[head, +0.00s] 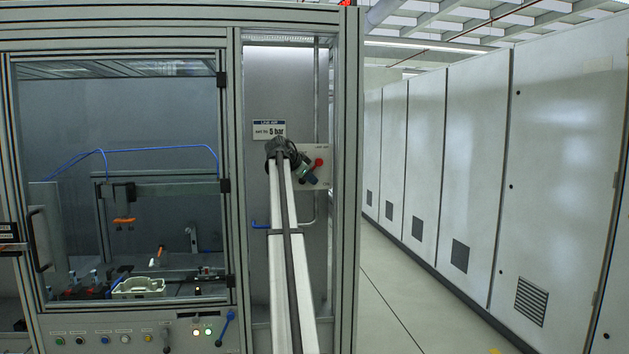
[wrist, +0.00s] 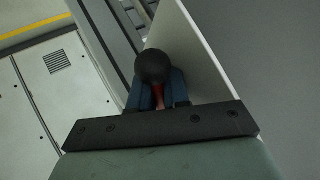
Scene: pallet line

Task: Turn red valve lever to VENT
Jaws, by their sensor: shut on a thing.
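The red valve lever (wrist: 159,97) shows in the wrist view as a short red stem with a round black knob (wrist: 153,66) on its end. My gripper (wrist: 158,92) is shut on it, with one blue-grey finger on each side of the red stem, just behind the knob. In the head view my gripper (head: 310,179) is at a pale valve plate (head: 308,150) inside the narrow bay. A round red part (head: 318,163) shows on that plate beside the gripper. The plate's markings are too small to read, and the lever's position against VENT cannot be told.
A sign (head: 269,130) reading "5 bar" hangs above the plate. A blue handle (head: 260,226) and a pipe sit lower in the bay. The glazed cell door (head: 120,160) stands left, and a frame post (head: 348,190) right. Grey cabinets (head: 545,180) line a clear aisle.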

